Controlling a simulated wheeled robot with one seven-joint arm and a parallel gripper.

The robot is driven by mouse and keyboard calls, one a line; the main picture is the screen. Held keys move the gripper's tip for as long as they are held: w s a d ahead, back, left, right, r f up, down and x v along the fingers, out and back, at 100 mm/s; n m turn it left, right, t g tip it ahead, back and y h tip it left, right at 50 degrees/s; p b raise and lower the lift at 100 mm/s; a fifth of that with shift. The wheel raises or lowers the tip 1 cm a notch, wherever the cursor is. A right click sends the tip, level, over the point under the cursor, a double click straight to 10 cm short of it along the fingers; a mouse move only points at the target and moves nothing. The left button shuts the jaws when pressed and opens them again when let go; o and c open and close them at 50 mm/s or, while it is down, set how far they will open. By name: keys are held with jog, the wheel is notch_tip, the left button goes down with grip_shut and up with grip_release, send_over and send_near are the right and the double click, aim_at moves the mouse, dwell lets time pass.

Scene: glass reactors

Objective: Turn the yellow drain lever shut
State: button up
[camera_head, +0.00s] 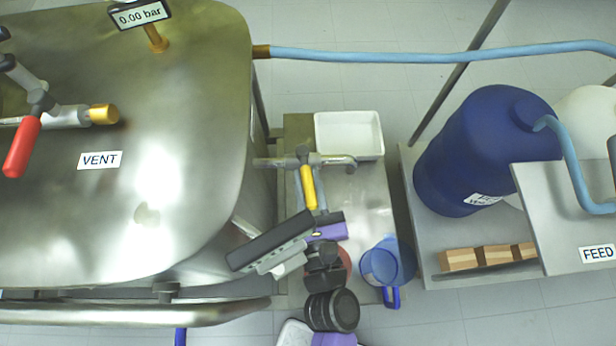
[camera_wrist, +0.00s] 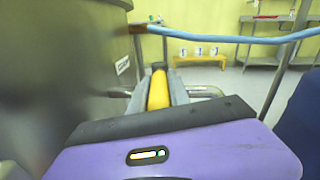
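The yellow drain lever (camera_head: 308,187) hangs from a metal valve (camera_head: 303,160) on a pipe at the right side of the steel reactor. In the head view it points down the picture, leaning slightly right, across the line of the pipe. My gripper (camera_head: 310,185) reaches it from below in the picture, with one grey finger on each side. In the wrist view the yellow lever (camera_wrist: 158,90) fills the gap between the fingers (camera_wrist: 158,88), which look shut on it. The exact contact faces are hidden.
A white tray (camera_head: 349,135) sits just beyond the valve. A blue jug (camera_head: 387,264) stands right of my arm. The reactor wall (camera_head: 232,180) is close on the left. A blue drum (camera_head: 480,150) stands on a cart at right. A blue hose (camera_head: 430,57) crosses behind.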

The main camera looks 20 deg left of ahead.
jog(key=o, duration=0.4)
jog(key=shift+v, duration=3.9)
